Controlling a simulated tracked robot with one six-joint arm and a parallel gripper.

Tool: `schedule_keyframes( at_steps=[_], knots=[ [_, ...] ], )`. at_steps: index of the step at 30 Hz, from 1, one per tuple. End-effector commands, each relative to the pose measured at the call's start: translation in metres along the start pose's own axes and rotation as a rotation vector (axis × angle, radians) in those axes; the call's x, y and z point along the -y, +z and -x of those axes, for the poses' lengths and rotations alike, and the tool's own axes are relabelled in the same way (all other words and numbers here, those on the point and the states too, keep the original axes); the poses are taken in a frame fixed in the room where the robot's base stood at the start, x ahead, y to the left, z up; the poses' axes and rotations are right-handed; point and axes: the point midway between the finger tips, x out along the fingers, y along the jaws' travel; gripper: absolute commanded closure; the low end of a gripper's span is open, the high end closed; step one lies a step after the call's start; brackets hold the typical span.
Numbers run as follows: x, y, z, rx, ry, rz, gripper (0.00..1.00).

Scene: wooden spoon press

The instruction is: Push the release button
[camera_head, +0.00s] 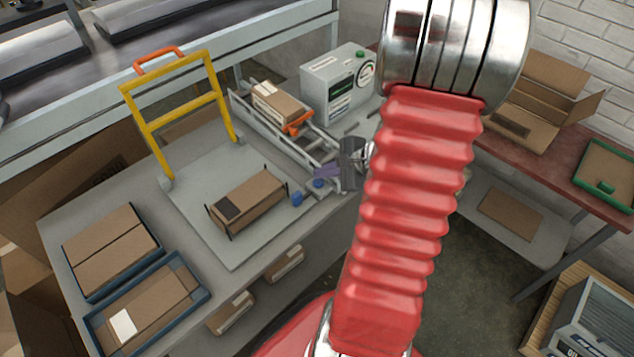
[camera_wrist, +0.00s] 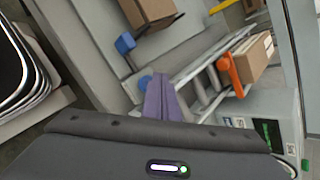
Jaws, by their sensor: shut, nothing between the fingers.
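My gripper (camera_head: 327,172) has purple fingers and is over the front edge of the grey bench. In the wrist view its fingers (camera_wrist: 163,99) are together and empty. Two blue knobs stand at the bench edge: one near knob (camera_head: 319,184) just left of my fingertips and one farther left (camera_head: 297,198). In the wrist view they are beside the fingers (camera_wrist: 144,83) and at upper left (camera_wrist: 125,42). A green button (camera_head: 361,54) tops the grey control box (camera_head: 330,94). I cannot tell which one is the release button, or whether my fingers touch the near knob.
A yellow frame (camera_head: 151,128) stands on a grey plate with a carton (camera_head: 245,202). A rail chute (camera_head: 240,112) holds another carton (camera_head: 276,103) by an orange clip (camera_head: 298,123). Blue trays (camera_head: 89,318) with cartons lie at left. A red-topped table (camera_head: 600,185) stands at right.

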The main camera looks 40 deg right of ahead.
Motion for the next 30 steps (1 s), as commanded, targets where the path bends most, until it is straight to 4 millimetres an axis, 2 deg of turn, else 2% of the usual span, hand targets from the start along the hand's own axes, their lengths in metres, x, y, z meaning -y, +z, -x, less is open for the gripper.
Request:
schedule_keyframes(
  at_steps=[30],
  knots=[
    [-0.0039, -0.0037, -0.0053, 0.000, 0.000, 0.000, 1.00]
  ],
)
